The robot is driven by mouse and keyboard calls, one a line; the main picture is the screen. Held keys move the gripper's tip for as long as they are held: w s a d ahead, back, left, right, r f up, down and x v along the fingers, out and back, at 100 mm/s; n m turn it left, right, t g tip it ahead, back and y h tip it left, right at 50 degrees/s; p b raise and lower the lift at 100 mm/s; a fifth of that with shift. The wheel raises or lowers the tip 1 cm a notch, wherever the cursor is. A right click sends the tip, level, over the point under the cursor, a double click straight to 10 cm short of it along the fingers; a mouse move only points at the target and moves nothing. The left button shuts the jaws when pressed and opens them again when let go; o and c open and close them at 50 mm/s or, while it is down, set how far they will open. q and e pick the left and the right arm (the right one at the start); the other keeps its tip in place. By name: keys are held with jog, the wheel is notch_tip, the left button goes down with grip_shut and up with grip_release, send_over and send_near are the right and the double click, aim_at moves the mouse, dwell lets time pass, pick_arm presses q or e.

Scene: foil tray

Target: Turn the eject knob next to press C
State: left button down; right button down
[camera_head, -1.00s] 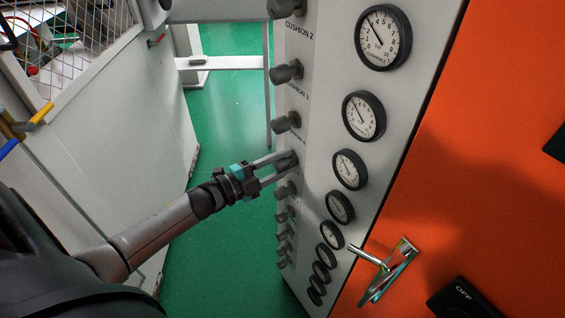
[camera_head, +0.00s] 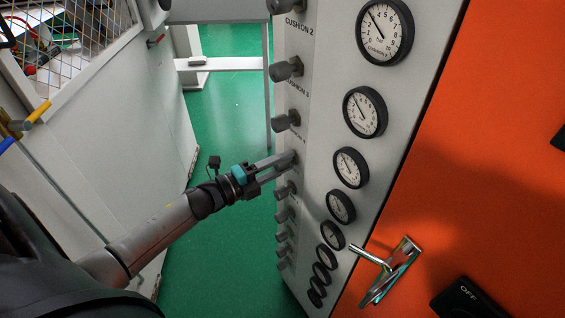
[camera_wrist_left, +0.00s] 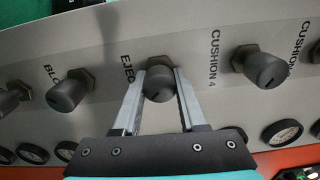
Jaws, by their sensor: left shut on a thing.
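The eject knob (camera_wrist_left: 159,86) is a dark grey round knob on a hex base in the left wrist view. The label beside it reads "EJEC", with its end hidden by a finger. My left gripper (camera_wrist_left: 161,78) has one finger on each side of this knob and is shut on it. In the head view my left gripper (camera_head: 292,158) reaches the column of knobs on the grey panel (camera_head: 325,110), and its fingers mostly hide the knob. No press C label can be read. My right gripper is not in view.
A Cushion 4 knob (camera_wrist_left: 264,68) and another knob (camera_wrist_left: 70,90) flank the eject knob. Several round gauges (camera_head: 364,112) line the panel. A metal handle (camera_head: 392,270) sits on the orange surface (camera_head: 480,180). Green floor (camera_head: 215,260) lies open left of the panel.

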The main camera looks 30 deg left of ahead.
pick_arm(q)
jog(key=shift+c, duration=2.3)
grip_release()
jog(key=shift+s, duration=0.1)
jog(key=v, duration=1.5)
jog(key=shift+a, duration=0.1)
